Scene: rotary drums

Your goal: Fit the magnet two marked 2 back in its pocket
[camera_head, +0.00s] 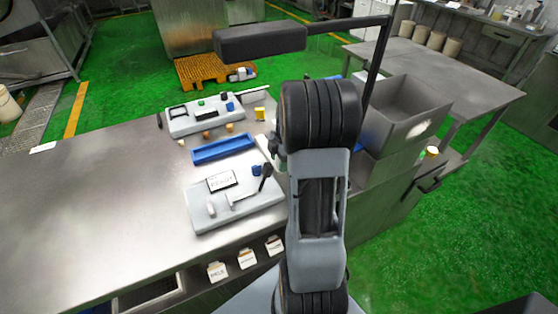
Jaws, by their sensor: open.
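I cannot make out a number 2 on any part, so I cannot tell which thing is magnet two or where its pocket is. The front pale tray (238,208) holds a small blue part (256,170), a white label plate (222,182), a black-knobbed lever (265,175) and a small pale piece (211,210). The rear pale tray (180,127) holds black, green and blue small parts. My gripper (279,150) is mostly hidden behind my arm; only a small dark part shows at its left, beside the trays. I see nothing held.
A blue trough (224,148) lies between the trays. Small orange pieces (230,128) and a yellow cup (260,113) stand nearby. A grey open bin (410,108) stands right of my arm. The steel table (95,215) is clear at the left.

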